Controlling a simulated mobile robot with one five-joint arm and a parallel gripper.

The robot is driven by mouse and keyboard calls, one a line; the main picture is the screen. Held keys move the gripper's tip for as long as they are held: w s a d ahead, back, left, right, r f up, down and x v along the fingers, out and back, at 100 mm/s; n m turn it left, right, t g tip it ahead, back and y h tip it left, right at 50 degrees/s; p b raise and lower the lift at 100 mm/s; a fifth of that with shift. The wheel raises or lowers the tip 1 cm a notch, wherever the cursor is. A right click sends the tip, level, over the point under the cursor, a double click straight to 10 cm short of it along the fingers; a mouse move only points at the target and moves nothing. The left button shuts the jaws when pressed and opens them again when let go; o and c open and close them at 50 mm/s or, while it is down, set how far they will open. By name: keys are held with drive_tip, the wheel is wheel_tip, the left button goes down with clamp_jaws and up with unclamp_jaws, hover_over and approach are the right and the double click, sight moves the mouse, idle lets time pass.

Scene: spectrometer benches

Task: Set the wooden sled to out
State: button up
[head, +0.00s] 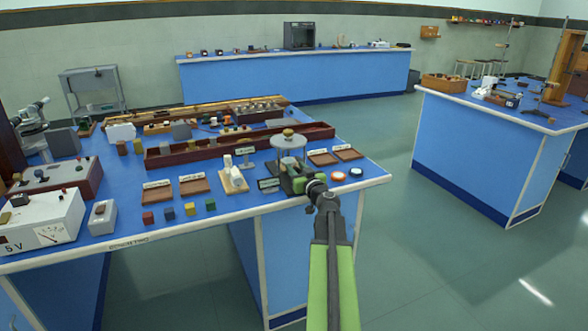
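I cannot single out the wooden sled with certainty. A small pale wooden base with white upright parts (234,180) stands near the front of the blue bench (130,225). A long dark-red wooden trough (215,150) lies behind it. My gripper (298,183) is at the bench's right front part, by a stand with a round grey top (288,142) and a yellowish knob. My gripper's dark fingers overlap the stand's lower part, so touch is unclear. The fingers are too small to tell whether they are open or shut.
Several small coloured blocks (190,208) and shallow brown trays (194,186) lie left of my gripper. Orange and white round pieces (338,176) lie to its right. A white meter box (42,228) stands at the left. Green floor (440,260) is clear at the right.

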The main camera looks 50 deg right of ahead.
drive_tip(key=shift+w+a, duration=0.1)
clamp_jaws()
idle(1.1)
